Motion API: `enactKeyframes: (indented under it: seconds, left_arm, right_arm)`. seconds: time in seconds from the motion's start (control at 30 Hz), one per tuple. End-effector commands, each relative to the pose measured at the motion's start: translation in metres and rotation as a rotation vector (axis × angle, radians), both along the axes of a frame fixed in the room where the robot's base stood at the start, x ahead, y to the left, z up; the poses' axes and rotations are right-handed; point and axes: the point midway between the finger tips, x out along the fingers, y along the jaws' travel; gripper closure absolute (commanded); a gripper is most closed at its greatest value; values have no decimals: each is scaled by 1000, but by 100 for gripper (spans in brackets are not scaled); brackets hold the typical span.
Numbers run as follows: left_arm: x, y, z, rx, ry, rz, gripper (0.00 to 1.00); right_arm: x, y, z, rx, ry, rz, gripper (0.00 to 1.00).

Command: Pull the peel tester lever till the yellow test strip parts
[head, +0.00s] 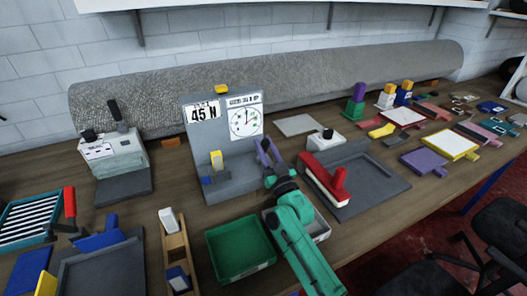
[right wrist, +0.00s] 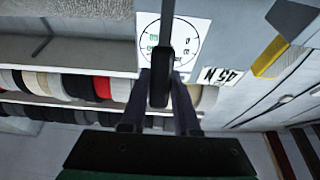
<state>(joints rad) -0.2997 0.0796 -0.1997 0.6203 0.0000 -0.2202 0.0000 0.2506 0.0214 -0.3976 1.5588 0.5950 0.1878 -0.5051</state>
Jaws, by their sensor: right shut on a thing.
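The peel tester (head: 195,150) is a grey upright panel on a base, with a "45 N" label and a round dial. Its dark lever (right wrist: 160,75) stands between the fingers of my right gripper (right wrist: 160,100) in the right wrist view. My right gripper (head: 266,153) is shut on the lever at the right side of the tester in the head view, and it hides most of the lever there. My left gripper is out of view.
A green bin (head: 240,250) is in front of the tester. A grey machine (head: 112,160) stands to the left, and a rolled grey rug (head: 330,82) lies behind.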

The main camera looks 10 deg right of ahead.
Motion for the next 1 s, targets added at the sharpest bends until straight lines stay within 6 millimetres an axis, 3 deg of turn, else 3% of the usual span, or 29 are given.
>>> enactKeyframes:
  seconds: [0.17,0.2,0.23,0.27,0.53,0.67,1.0]
  left_arm:
    - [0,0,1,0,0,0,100]
    - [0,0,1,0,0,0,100]
    - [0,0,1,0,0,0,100]
    - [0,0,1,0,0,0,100]
    - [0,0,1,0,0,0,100]
    - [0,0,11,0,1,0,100]
    - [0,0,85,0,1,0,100]
  right_arm:
    - [0,1,-3,-2,10,3,100]
    - [0,1,-3,-2,11,3,55]
    - [0,1,-3,-2,10,3,44]
    - [0,1,-3,-2,10,2,40]
    - [0,0,-1,0,6,1,40]
    - [0,0,10,0,5,1,40]
    - [0,0,88,1,5,0,40]
